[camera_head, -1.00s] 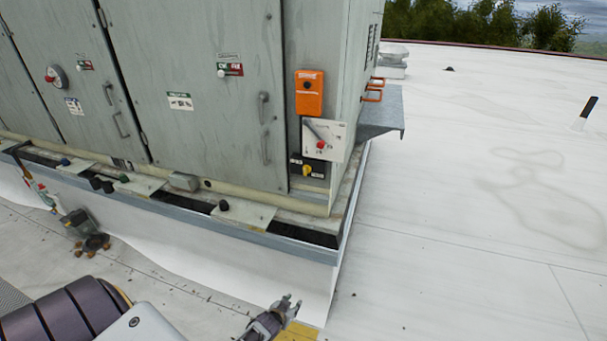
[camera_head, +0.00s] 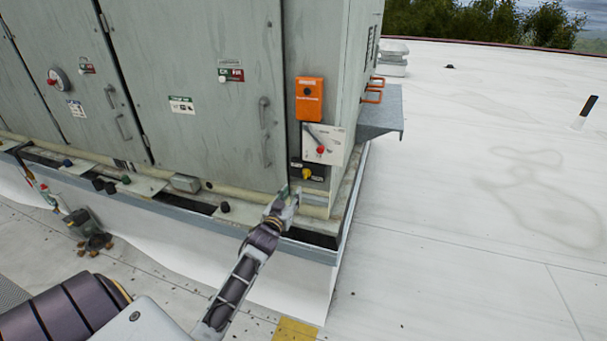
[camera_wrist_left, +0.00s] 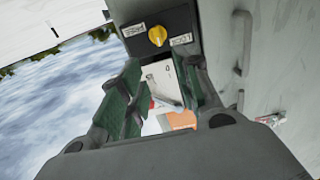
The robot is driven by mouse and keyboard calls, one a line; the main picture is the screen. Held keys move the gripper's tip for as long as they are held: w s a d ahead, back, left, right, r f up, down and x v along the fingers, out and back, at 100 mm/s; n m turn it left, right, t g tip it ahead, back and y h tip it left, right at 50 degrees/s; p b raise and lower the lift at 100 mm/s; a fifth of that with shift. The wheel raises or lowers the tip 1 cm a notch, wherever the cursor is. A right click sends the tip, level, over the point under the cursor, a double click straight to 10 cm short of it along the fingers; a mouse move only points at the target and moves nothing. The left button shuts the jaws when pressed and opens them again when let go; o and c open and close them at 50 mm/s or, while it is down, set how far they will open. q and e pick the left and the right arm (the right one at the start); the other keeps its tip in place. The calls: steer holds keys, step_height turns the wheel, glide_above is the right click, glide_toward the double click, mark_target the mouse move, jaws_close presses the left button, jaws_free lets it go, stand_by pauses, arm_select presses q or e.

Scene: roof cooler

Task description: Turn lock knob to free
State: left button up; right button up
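The yellow lock knob (camera_head: 307,172) sits on a small black plate low on the right end of the grey cabinet's front. In the left wrist view the knob (camera_wrist_left: 157,36) shows clearly between two small labels, one reading LOCK. My left gripper (camera_head: 290,190) is just below and left of the knob in the head view. In the left wrist view its green-padded fingers (camera_wrist_left: 160,92) are spread apart with nothing between them, and the knob appears beyond them. The gripper does not appear to touch the knob. My right gripper is not in view.
Above the knob are a white panel with a red-knobbed lever (camera_head: 320,149) and an orange box (camera_head: 309,99). A door handle (camera_head: 266,150) stands out to the left. A ledge with black knobs (camera_head: 225,207) runs below. The white roof at right (camera_head: 460,220) is open.

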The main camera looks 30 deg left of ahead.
mark_target(305, 173)
arm_select(q)
steer(key=shift+p+x, duration=0.6)
steer(key=shift+x, duration=6.35)
steer(key=shift+d+r, duration=0.1)
jaws_close()
